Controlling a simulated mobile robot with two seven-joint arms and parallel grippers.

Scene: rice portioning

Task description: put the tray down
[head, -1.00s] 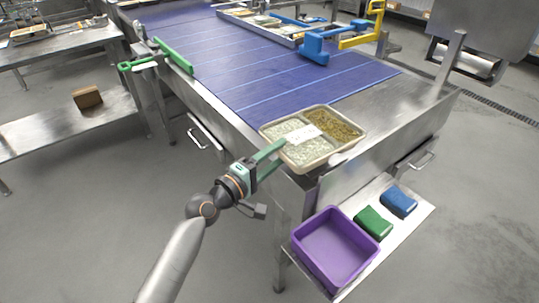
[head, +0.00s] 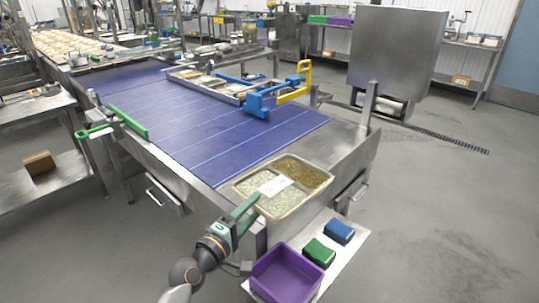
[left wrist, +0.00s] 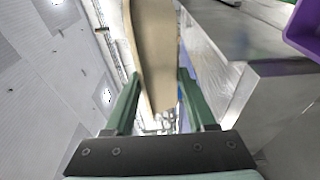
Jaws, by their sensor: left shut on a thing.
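The tray (head: 300,208) is beige and rectangular. It has compartments with pale grains on the left and front and a brown-green filling at the back right, and a white label lies across the middle. My left gripper (head: 256,197) is shut on the tray's left edge with its green fingers. The tray is roughly level over the near metal end of the conveyor table (head: 335,150); I cannot tell whether it touches. In the left wrist view the tray wall (left wrist: 155,50) stands between the two fingers (left wrist: 158,90). My right gripper is not in view.
A purple bin (head: 287,275), a green block (head: 319,252) and a blue block (head: 339,231) sit on a low shelf below the table end. A blue and yellow fixture (head: 270,97) stands farther back on the blue belt (head: 190,115). Bare metal lies right of the tray.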

